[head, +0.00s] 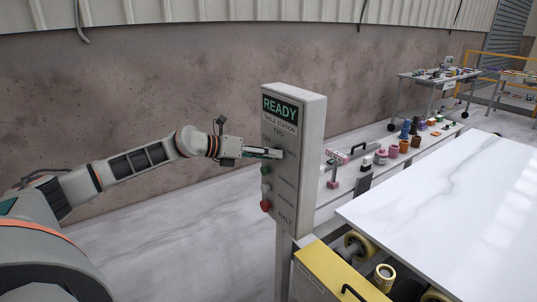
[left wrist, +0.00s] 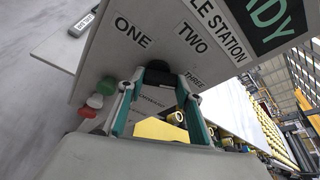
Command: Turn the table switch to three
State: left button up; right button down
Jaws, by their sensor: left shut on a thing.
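The table station panel (head: 311,150) is a grey upright box on a post with a READY sign. Its switch shows in the left wrist view as a dark knob (left wrist: 158,70) below the labels ONE, TWO and THREE. My left gripper (head: 272,153) is at the panel's front face, below the word TWO. In the left wrist view its fingers (left wrist: 160,85) are shut on the knob, one on each side. The fingers partly hide the knob, and I cannot tell which label it points to. My right gripper is not in view.
White, green (head: 265,188) and red (head: 265,206) buttons sit below the switch. A white table (head: 450,180) stands to the right, with a yellow box (head: 335,272) beneath its near edge. A bench behind holds several small items. A brown wall runs along the back.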

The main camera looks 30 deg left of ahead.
pick_arm(q)
jog(key=shift+f, duration=0.15)
jog(key=o, duration=1.1)
jog(key=shift+v, duration=6.05)
